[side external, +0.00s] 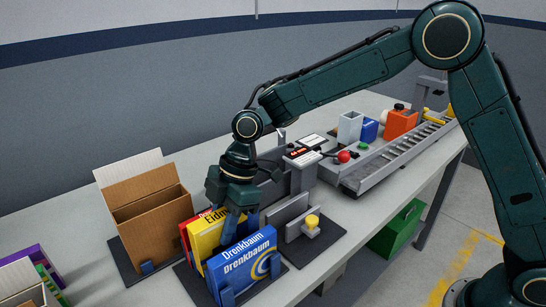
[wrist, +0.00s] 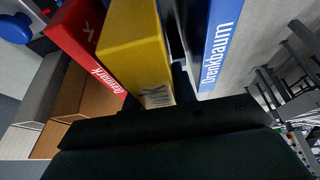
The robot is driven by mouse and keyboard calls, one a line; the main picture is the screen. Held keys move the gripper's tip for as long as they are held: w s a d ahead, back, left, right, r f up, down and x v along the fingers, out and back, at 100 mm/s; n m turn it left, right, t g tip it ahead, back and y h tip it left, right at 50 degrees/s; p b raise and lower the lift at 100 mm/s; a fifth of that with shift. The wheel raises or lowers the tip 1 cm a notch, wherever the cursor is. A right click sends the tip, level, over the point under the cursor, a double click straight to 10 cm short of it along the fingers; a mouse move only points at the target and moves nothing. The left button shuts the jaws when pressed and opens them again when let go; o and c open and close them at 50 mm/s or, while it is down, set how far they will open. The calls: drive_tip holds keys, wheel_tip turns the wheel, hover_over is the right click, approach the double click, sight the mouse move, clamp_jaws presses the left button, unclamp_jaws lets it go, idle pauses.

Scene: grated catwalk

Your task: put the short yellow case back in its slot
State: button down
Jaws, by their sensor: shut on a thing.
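The yellow case (side external: 206,236) stands upright in the dark rack between a red case (side external: 186,238) and a blue case lettered Drenkbaum (side external: 240,264). My gripper (side external: 229,215) comes down from above and is shut on the yellow case, with one finger between it and the blue case. In the wrist view, the yellow case (wrist: 138,45) lies right under the gripper, with the red case (wrist: 82,45) to its left and the blue case (wrist: 221,45) to its right. The yellow case's lower end is hidden, so I cannot tell whether it touches the rack's floor.
An open cardboard box (side external: 152,217) stands left of the rack. A grey fixture with a yellow knob (side external: 312,222) is close on the right. Behind it are a control box with a red knob (side external: 344,156) and a conveyor (side external: 400,146). More cases stand at the lower left.

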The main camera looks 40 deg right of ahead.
drive_tip(key=shift+f, duration=1.8)
drive_tip(key=shift+f, duration=0.1)
drive_tip(key=c, duration=1.1)
unclamp_jaws()
drive_tip(key=v, duration=1.1)
drive_tip(key=shift+d+r, duration=0.25)
drive_tip(key=shift+r, duration=0.3)
